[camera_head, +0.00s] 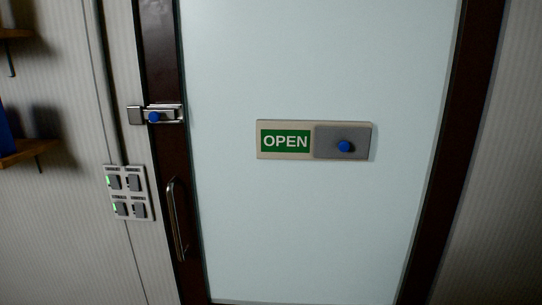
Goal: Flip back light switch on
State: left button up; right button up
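A white switch plate (127,193) is fixed to the panelled wall, left of the door frame. It carries several dark grey rocker switches in two rows of two. Green lights glow beside the upper left switch (114,182) and the lower left switch (121,208). No green light shows clearly at the upper right switch (134,182) or the lower right switch (140,210). Small labels sit above the switches, too small to read, so I cannot tell which is the back light. Neither of my grippers is in view.
A door (310,230) with a pale glass panel and dark frame fills the middle. It has a metal handle (176,220), a latch with a blue knob (154,116) and an OPEN sign (285,141). Wooden shelves (28,150) stick out at the far left.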

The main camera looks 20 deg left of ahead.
aim_at(133, 178)
jog(key=j+u, duration=0.1)
jog(key=u, duration=1.45)
